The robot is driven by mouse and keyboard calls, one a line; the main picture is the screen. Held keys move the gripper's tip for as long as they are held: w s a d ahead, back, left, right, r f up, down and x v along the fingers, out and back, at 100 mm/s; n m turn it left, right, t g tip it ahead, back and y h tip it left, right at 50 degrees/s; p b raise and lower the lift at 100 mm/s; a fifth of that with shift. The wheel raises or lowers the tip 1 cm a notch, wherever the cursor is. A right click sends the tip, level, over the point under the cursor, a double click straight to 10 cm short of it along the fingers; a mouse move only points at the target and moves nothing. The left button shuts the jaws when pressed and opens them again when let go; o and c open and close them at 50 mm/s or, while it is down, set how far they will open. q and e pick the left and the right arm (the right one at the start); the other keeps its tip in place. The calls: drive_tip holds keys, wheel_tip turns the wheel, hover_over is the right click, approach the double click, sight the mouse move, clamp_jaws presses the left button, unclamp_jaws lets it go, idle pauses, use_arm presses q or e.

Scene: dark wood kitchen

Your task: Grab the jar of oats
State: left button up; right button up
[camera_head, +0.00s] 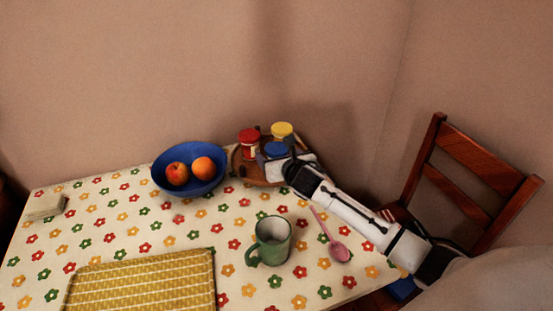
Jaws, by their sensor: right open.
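Several jars stand on a round wooden tray (240,172) at the back of the table: a red-lidded jar (249,145), a yellow-lidded jar (281,132) and a blue-lidded jar (274,150). I cannot tell from their labels which one holds oats. My right gripper (287,158) is open at the right side of the tray, close beside the blue-lidded jar and partly covering it. I cannot tell whether it touches that jar. My left gripper is out of view.
A blue bowl (160,170) with two fruits stands left of the tray. A green mug (271,241), a pink spoon (338,250) and a yellow patterned tray (145,285) lie nearer. A wooden chair (470,155) stands at the right, and the wall is close behind the table.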

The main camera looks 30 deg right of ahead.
drive_tip(key=shift+r, duration=0.1)
drive_tip(key=c, duration=1.3)
